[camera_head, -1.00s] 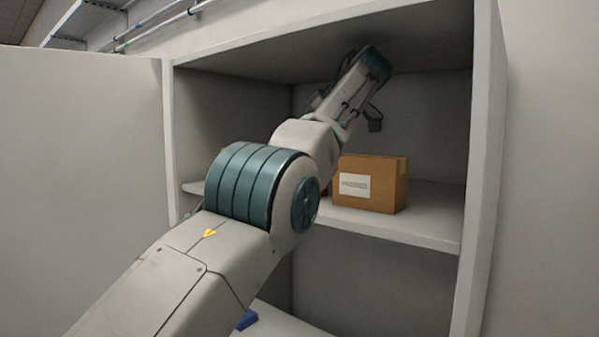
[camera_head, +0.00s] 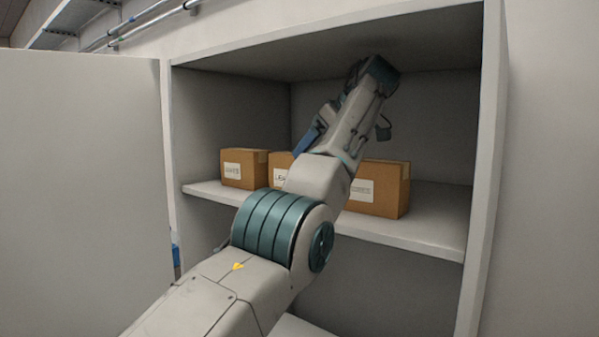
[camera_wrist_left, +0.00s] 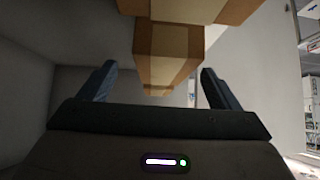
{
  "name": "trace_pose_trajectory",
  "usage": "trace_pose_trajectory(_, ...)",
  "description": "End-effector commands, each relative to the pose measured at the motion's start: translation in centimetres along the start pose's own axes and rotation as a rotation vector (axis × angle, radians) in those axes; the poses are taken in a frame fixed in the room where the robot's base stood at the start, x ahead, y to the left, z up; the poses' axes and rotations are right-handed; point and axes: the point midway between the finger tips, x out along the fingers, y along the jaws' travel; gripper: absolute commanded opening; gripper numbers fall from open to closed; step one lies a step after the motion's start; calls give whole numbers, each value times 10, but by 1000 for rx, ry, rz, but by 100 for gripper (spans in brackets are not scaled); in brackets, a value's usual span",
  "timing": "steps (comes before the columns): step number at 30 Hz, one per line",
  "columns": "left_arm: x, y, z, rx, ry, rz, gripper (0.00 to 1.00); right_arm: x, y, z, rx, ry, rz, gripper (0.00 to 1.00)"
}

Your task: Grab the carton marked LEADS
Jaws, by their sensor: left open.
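The carton marked LEADS (camera_head: 280,169) stands on the cabinet shelf, in the middle of a row of three. My arm hides its right part, and only the first letters of its label show. My left gripper (camera_wrist_left: 158,69) is open and empty. In the head view its hand is inside the cabinet above the shelf, with one blue finger (camera_head: 308,139) showing behind my forearm. In the left wrist view a carton (camera_wrist_left: 165,60) appears between the two fingers, beyond their tips; its label is not visible there. My right gripper is out of view.
One labelled carton (camera_head: 243,169) stands to the left and another (camera_head: 385,190) to the right, partly behind my arm. The shelf (camera_head: 420,222) has free room at its right end. The cabinet's right wall (camera_head: 485,170) and low ceiling (camera_head: 300,52) bound the space.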

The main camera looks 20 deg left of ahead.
Motion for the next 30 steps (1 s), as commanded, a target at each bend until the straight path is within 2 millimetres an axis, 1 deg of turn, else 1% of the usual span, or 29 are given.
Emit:
trace_pose_trajectory(1, 1, 0, -4, -1, -1, 0, 85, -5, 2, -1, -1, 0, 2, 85)
trace_pose_trajectory(5, 5, 0, -7, 0, 0, 0, 85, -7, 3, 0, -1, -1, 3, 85)
trace_pose_trajectory(7, 8, 0, -11, -1, 0, -1, 85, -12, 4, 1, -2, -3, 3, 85)
trace_pose_trajectory(12, 35, 0, -9, -1, -1, -2, 85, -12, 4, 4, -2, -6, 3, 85)
trace_pose_trajectory(15, 45, 0, -11, 0, -1, -1, 85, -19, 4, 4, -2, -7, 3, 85)
trace_pose_trajectory(18, 53, 0, -11, -1, 0, -1, 85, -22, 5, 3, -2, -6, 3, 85)
trace_pose_trajectory(21, 58, 0, -10, -1, 1, -1, 85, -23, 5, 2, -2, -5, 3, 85)
trace_pose_trajectory(28, 59, 0, -9, 0, 1, 0, 85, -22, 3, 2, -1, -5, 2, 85)
trace_pose_trajectory(29, 59, 0, -9, 0, 1, 0, 83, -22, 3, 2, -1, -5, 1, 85)
trace_pose_trajectory(30, 59, 0, -9, 0, 1, 0, 75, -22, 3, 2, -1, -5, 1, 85)
